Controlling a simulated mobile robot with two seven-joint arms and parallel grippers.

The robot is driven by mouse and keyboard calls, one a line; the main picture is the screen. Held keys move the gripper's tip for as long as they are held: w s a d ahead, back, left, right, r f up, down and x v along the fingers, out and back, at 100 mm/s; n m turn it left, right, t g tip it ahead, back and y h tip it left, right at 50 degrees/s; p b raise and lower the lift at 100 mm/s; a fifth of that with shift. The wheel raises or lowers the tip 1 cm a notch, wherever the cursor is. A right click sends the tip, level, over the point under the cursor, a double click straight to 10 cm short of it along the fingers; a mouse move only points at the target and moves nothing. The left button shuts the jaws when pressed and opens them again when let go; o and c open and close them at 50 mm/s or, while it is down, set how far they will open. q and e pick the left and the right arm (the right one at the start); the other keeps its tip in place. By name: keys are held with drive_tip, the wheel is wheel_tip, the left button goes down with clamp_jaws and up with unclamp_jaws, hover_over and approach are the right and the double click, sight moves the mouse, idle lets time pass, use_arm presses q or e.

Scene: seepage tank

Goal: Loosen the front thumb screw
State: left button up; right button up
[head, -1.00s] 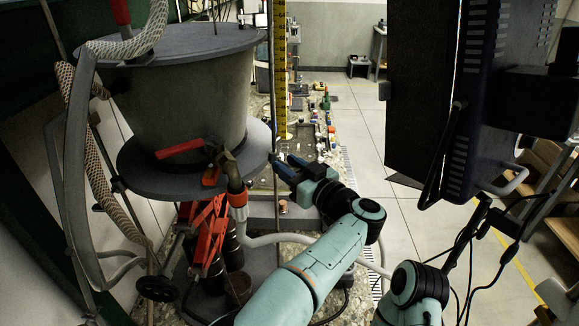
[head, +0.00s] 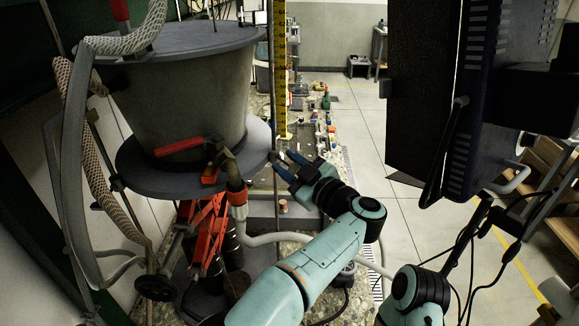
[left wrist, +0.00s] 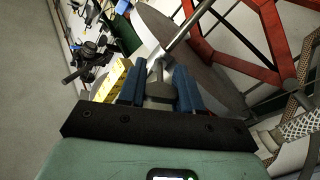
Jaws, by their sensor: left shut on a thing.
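The front thumb screw (left wrist: 158,88) shows in the left wrist view as a small grey piece between my two blue fingers, by the foot of a metal rod (left wrist: 188,27). My left gripper (head: 281,159) is at the right rim of the round grey plate (head: 165,186) under the tank (head: 180,100) in the head view. Its fingers are shut on the thumb screw, one on each side. In the head view the screw is too small and too covered by the fingers to make out well. My right gripper is not in view.
A yellow ruler (head: 280,70) stands upright beside the tank, close to my left gripper. A red-handled valve (head: 180,145) and a pale hose (head: 275,238) are nearby. A red jack (head: 208,235) stands below the plate. A large dark panel (head: 425,90) hangs at the right.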

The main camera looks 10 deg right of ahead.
use_arm(q)
drive_tip(key=n+b, duration=0.1)
drive_tip(key=n, duration=0.4)
drive_tip(key=shift+f+n, duration=0.1)
drive_tip(key=shift+n, duration=0.2)
drive_tip(key=shift+n+b, duration=0.55)
drive_tip(key=shift+n, duration=1.35)
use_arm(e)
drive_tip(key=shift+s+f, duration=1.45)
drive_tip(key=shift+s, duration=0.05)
use_arm(q)
drive_tip(key=o, duration=1)
drive_tip(key=shift+o, duration=0.2)
drive_tip(key=shift+s, duration=0.1)
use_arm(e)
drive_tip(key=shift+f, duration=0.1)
